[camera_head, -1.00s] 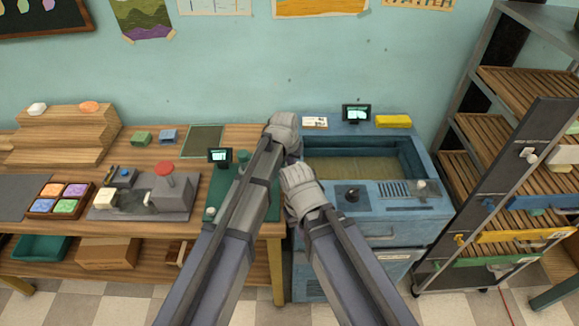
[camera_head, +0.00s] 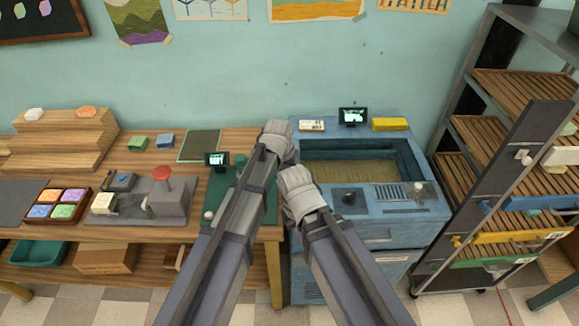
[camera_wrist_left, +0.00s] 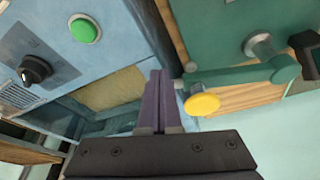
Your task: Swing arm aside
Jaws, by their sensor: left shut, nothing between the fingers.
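In the left wrist view a green swing arm (camera_wrist_left: 235,76) reaches out from a round pivot on a green plate. A yellow knob (camera_wrist_left: 203,104) sits at its free end. The two fingers of my left gripper (camera_wrist_left: 158,76) are pressed together and empty, just left of the knob in the picture, with a small gap. In the head view my left gripper (camera_head: 279,140) is at the border between the green station (camera_head: 266,205) and the blue machine (camera_head: 375,235); my own arm hides the swing arm there. My right gripper (camera_head: 298,188) is close by; its fingers are hidden.
A small screen (camera_head: 217,159) stands on the green station. The blue machine has an open basin (camera_head: 360,168), a black dial (camera_head: 349,198) and a green button (camera_wrist_left: 85,28). A red-knobbed press (camera_head: 165,195) and soap tray (camera_head: 60,203) are left. A slatted rack (camera_head: 495,150) stands right.

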